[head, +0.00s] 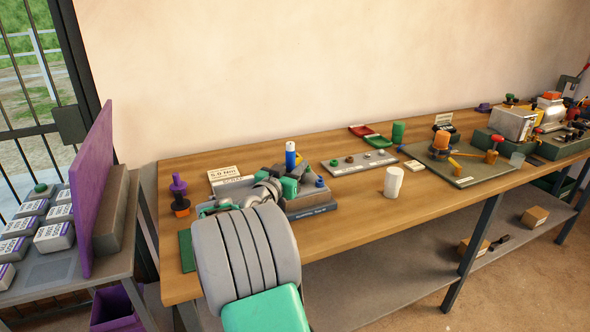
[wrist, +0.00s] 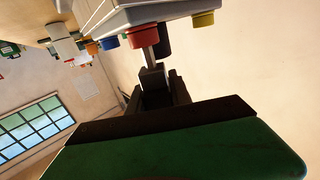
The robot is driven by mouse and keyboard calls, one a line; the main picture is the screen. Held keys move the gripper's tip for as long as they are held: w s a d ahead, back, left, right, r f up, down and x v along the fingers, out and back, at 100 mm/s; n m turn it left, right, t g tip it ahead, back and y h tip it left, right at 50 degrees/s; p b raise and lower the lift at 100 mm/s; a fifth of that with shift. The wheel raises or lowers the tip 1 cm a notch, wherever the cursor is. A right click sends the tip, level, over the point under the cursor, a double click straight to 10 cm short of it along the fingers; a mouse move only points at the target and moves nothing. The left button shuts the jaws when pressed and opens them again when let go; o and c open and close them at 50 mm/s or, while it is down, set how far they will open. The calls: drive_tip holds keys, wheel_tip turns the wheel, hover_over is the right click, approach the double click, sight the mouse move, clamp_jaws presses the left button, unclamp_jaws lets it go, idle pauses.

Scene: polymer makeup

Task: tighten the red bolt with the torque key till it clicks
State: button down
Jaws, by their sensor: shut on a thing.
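My gripper (wrist: 153,88) is shut on a grey tool with a thin shaft, which looks like the torque key (wrist: 148,56). The shaft reaches to the red bolt (wrist: 142,37) on a grey block, in the wrist view. Key and bolt overlap there, so I cannot tell whether the tip is seated. In the head view my gripper (head: 268,186) is at the grey fixture (head: 312,204) on the left part of the bench, partly hidden behind my grey wrist. The red bolt does not show in the head view.
A blue-and-white upright piece (head: 290,155), a 5.0 Nm sign (head: 224,173) and a purple-and-orange piece (head: 180,195) stand close by. A white cup (head: 393,182) stands right, with clear bench (head: 360,215) before it.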

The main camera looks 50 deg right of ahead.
drive_tip(key=shift+s+m+g+b, duration=0.1)
drive_tip(key=shift+m+g+b, duration=0.4)
drive_tip(key=shift+g+b, duration=0.4)
drive_tip(key=shift+s+f+m+g+b, duration=0.1)
drive_tip(key=shift+m+g+b, duration=0.55)
drive_tip(key=shift+b, duration=0.4)
drive_tip(key=shift+s+m+g, duration=0.15)
drive_tip(key=shift+m+g, duration=0.1)
drive_tip(key=shift+g, duration=0.4)
drive_tip(key=shift+m+g+b, duration=0.4)
drive_tip(key=shift+m+g, duration=0.2)
drive_tip(key=shift+g, duration=0.3)
drive_tip(key=shift+s+m+g, duration=0.25)
drive_tip(key=shift+m+g, duration=0.05)
drive_tip(key=shift+g, duration=0.2)
drive_tip(key=c, duration=1.1)
unclamp_jaws()
drive_tip(key=shift+t, duration=0.3)
